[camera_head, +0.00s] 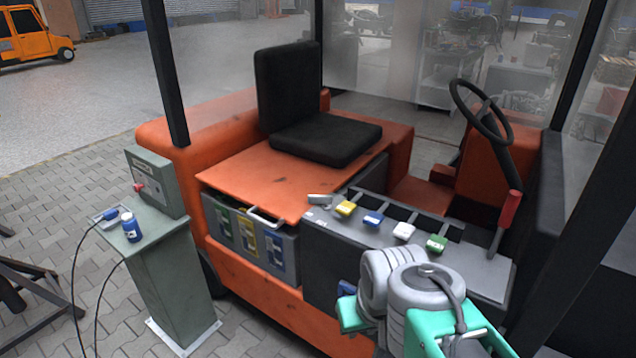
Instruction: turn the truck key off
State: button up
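The orange truck (275,178) stands in the middle of the view, with a black seat and a steering wheel (482,110). A dark grey console (325,236) in front of the seat carries a row of slots with yellow, blue, white and green knobs, plus a grey piece (320,199) at its left end. A small dark blue part (347,288) shows beside the console's near side, partly behind my arm; I cannot tell what it is. I cannot make out the key with certainty. My teal and grey arm covers the console's near right; my gripper does not show.
A red-handled lever (509,210) rises at the console's right. Dark cab posts frame the opening.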

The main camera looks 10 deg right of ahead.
aim_at(327, 201)
jog(key=u, duration=0.65)
jog(key=i, duration=0.7)
jog(key=u, duration=0.7)
jog(key=i, duration=0.75)
jog(key=z, duration=0.1)
